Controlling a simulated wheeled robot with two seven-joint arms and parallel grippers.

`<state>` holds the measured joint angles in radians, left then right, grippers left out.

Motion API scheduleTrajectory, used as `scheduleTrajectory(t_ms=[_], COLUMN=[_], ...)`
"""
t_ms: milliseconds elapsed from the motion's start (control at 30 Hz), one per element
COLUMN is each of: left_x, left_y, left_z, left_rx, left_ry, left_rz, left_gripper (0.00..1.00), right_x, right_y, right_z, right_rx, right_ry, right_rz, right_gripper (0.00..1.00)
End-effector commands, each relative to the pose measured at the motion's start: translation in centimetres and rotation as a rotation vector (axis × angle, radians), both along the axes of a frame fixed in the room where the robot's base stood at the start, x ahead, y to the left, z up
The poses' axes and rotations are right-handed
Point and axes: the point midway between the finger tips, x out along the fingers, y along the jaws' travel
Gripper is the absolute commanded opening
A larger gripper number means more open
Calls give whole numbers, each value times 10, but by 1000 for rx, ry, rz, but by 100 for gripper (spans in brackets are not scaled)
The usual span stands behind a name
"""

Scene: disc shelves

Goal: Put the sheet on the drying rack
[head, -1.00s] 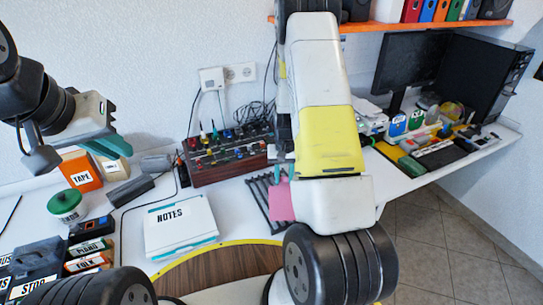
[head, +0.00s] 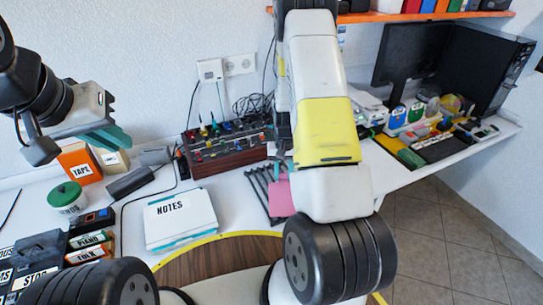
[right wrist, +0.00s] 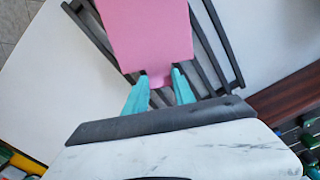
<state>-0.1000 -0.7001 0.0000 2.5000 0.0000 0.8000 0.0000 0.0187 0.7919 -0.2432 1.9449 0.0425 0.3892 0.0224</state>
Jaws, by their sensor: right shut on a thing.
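The pink sheet (head: 281,199) is over the dark slatted drying rack (head: 258,186) on the white desk. In the right wrist view the sheet (right wrist: 148,32) covers the middle of the rack (right wrist: 213,45), with slats showing on both sides. My right gripper (right wrist: 158,80) has its teal fingers shut on the sheet's near edge. I cannot tell whether the sheet touches the slats. In the head view my right arm hides part of the rack and sheet. My left gripper (head: 118,138) is at the left above the desk, away from the rack; its finger gap is unclear.
A NOTES box (head: 180,220) lies left of the rack. A brown box with knobs and cables (head: 230,152) stands behind it. A TAPE box (head: 80,165), a green-lidded tub (head: 66,197) and labelled cases are at the left. A monitor (head: 408,55) stands at the right.

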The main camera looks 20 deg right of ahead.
Motion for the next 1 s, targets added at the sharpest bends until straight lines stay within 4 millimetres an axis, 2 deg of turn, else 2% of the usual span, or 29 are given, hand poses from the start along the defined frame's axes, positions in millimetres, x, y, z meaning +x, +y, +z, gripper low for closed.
scheduleTrajectory(t_ms=[367,400,500,833,1000], left_x=[0,0,0,0,0], left_y=[0,0,0,0,0], left_z=[0,0,0,0,0], left_rx=[0,0,0,0,0], left_ry=[0,0,0,0,0], left_rz=[0,0,0,0,0], left_gripper=[12,12,12,12,12], right_x=[0,0,0,1,2], right_y=[0,0,0,0,0], right_z=[-8,-7,-7,-5,17], right_rx=[0,0,0,0,0], right_ry=[0,-1,-1,-1,-5], right_rz=[0,0,0,0,1], right_gripper=[0,39,56,56,56])
